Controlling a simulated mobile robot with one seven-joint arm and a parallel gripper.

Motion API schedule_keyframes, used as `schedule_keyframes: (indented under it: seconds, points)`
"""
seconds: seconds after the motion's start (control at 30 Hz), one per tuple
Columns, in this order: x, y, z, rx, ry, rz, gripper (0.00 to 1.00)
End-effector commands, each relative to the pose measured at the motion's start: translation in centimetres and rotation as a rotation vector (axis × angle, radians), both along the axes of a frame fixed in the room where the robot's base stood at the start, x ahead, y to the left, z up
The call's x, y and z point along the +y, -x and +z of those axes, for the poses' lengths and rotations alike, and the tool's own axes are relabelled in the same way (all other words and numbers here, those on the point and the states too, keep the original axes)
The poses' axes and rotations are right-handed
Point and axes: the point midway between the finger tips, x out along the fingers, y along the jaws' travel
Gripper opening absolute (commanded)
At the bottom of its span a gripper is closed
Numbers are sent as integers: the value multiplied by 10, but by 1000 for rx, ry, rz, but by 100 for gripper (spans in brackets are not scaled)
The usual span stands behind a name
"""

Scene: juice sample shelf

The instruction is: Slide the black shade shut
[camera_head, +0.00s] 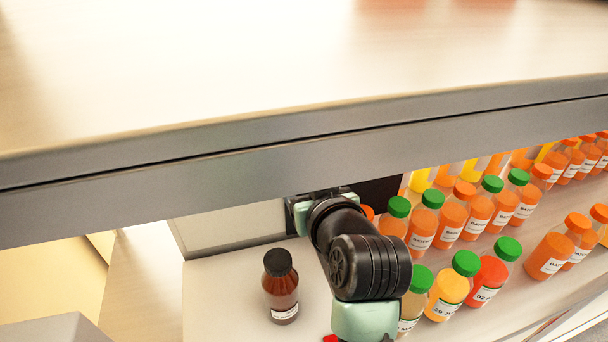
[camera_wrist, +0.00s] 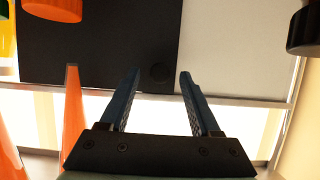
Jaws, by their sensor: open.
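The black shade (camera_head: 382,190) is a dark flat panel at the back of the shelf, partly hidden by my arm and by bottles in the head view. In the wrist view the black shade (camera_wrist: 90,45) fills the upper left and middle, with a faint round dark spot (camera_wrist: 159,72) near its lower right corner. My gripper (camera_wrist: 161,72) is open and empty, and its two fingertips lie on either side of that spot in the picture. Whether they touch the shade I cannot tell. In the head view my gripper (camera_head: 318,205) is mostly hidden by my wrist.
A pale panel (camera_head: 235,226) adjoins the shade on its left in the head view. A dark bottle with a black cap (camera_head: 281,287) stands left of my arm. Several juice bottles (camera_head: 422,228) crowd the right. The grey shelf edge (camera_head: 300,140) runs above my arm.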

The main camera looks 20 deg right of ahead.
Motion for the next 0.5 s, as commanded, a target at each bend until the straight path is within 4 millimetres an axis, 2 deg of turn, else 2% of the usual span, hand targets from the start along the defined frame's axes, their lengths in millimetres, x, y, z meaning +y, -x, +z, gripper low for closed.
schedule_keyframes:
  seconds: [0.13,0.4,0.5]
  points:
    - [0,-6,-2,0,1,0,64]
    - [0,-7,-3,-1,1,0,64]
    - [0,-7,-3,-1,1,0,47]
